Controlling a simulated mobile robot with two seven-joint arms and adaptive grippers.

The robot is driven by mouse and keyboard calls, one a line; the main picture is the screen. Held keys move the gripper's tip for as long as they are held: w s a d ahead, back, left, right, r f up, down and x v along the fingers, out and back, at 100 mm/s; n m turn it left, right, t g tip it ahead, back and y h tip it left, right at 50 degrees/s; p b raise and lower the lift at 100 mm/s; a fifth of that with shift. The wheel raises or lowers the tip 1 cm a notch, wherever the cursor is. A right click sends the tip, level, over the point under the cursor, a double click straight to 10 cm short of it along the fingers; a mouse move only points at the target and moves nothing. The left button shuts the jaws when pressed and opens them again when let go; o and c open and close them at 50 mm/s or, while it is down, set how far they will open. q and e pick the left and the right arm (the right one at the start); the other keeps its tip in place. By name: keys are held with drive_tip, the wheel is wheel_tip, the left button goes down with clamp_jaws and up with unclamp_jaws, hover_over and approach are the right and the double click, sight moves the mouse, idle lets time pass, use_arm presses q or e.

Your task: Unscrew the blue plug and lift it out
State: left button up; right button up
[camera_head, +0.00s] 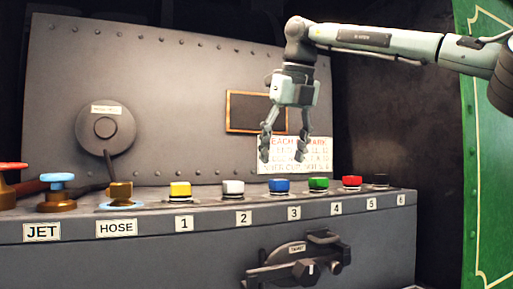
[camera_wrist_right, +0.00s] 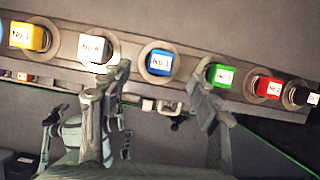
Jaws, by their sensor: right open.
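The blue plug (camera_head: 280,186) sits in its hole on the grey ledge above the label 3 in the head view. In the right wrist view the blue plug (camera_wrist_right: 161,63) shows its square top with a white label, inside a round collar. My right gripper (camera_head: 283,158) is open and empty, pointing down above and apart from the blue plug. In the right wrist view its two fingers (camera_wrist_right: 160,80) are spread, with the blue plug showing between and beyond their tips.
The white plug (camera_head: 233,188) and green plug (camera_head: 318,184) flank the blue one closely. The yellow (camera_head: 180,190), red (camera_head: 351,183) and black plugs (camera_head: 380,180) share the row. A written sign (camera_head: 294,155) and a riveted grey wall (camera_head: 200,75) stand behind.

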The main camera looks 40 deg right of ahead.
sight(279, 181)
drive_tip(key=x, duration=0.7)
drive_tip(key=shift+d+f, duration=0.15)
drive_tip(key=shift+f, duration=0.05)
clamp_jaws()
drive_tip(key=n+y, duration=0.1)
drive_tip(key=n, duration=0.2)
drive_tip(key=shift+n+y, duration=0.3)
drive_tip(key=shift+n, duration=0.1)
drive_tip(key=n+y, duration=0.1)
drive_tip(key=n, duration=0.1)
drive_tip(key=shift+n, duration=0.3)
drive_tip(key=shift+n+y, duration=0.3)
drive_tip(key=shift+n, duration=0.5)
drive_tip(key=n+y, duration=0.1)
drive_tip(key=n, duration=0.3)
drive_tip(key=shift+g, duration=0.4)
